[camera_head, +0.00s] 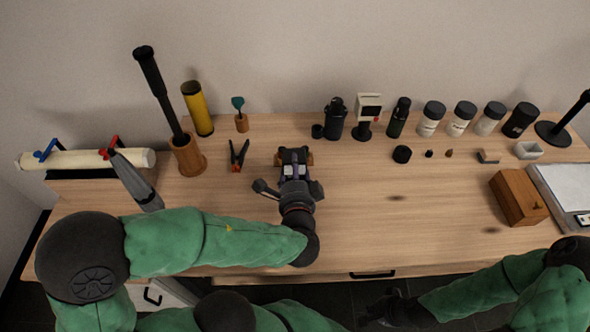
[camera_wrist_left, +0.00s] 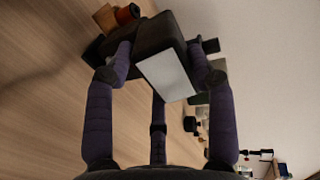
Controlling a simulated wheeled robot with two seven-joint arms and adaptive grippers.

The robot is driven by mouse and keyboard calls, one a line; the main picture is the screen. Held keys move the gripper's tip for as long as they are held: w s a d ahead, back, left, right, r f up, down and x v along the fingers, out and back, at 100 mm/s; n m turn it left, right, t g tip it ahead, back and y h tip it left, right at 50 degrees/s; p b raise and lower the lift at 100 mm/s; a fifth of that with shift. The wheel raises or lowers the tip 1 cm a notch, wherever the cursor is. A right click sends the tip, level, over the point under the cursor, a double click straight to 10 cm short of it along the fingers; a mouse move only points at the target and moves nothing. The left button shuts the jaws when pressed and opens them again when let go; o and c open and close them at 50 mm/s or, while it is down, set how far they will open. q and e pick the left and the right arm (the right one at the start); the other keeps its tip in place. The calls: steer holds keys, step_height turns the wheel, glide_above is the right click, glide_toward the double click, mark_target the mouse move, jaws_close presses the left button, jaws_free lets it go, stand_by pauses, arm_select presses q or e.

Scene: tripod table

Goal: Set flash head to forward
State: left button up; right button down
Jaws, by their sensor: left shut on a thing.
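The flash head (camera_wrist_left: 168,75) is a dark block with a flat white panel. In the left wrist view it sits between the purple fingers of my left gripper (camera_wrist_left: 163,68), which is shut on it; the white panel faces the wrist camera. In the head view, my left gripper (camera_head: 295,165) is over the middle-left of the table, and its fingers and wrist cover much of the flash head and what is under it. My right gripper (camera_head: 398,310) is low in the head view, dark against the floor in front of the table; its finger opening is unclear.
The wooden table (camera_head: 400,220) is clear in the middle. A red-and-black clamp (camera_head: 239,155) and a wooden cup (camera_head: 187,158) with a dark rod stand left of the gripper. Several canisters line the back. A wooden box (camera_head: 519,198) is at right.

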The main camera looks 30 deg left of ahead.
arm_select(q)
steer(key=shift+f, duration=0.1)
steer(key=o, duration=1.2)
steer(key=shift+v, duration=6)
